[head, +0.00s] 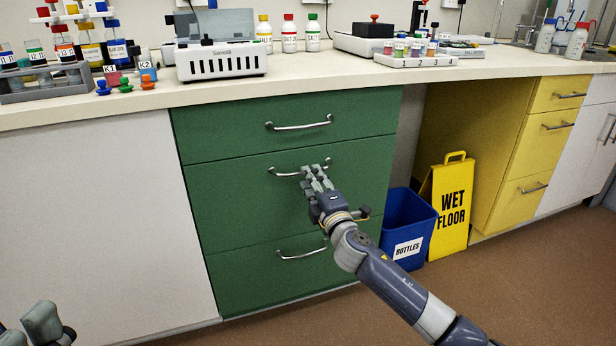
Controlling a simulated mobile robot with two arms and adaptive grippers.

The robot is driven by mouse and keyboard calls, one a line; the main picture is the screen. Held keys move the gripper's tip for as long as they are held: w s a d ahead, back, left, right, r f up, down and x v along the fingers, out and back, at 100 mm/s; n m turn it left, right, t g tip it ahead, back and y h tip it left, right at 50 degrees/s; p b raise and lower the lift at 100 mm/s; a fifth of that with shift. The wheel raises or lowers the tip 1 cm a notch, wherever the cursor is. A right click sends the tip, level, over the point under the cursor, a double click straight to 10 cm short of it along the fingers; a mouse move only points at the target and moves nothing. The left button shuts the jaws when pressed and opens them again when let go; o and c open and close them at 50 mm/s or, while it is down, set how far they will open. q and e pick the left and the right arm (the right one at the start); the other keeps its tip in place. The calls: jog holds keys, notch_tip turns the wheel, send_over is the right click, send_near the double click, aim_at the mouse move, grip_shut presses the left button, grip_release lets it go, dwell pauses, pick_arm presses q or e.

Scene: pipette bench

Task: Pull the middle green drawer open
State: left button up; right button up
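The green cabinet has three stacked drawers, and the middle green drawer (235,200) looks flush with the front. Its curved metal handle (284,174) shows left of my fingers, with its right end just beyond them. My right gripper (316,174) reaches in from the lower right, with its fingertips at the right half of this handle. The fingers overlap the bar in the picture; I cannot tell if they are closed on it. My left gripper (42,324) is partly in view at the bottom left corner, away from the drawers, its opening unclear.
The top drawer handle (300,125) and bottom drawer handle (301,253) stick out above and below. A blue bottles bin (405,222) and yellow wet floor sign (449,208) stand on the right. The counter (130,103) above carries racks, bottles and instruments.

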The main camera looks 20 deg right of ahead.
jog(key=shift+w+r+b, duration=0.2)
jog(key=shift+w+b, duration=0.25)
jog(key=shift+w, duration=1.45)
grip_shut()
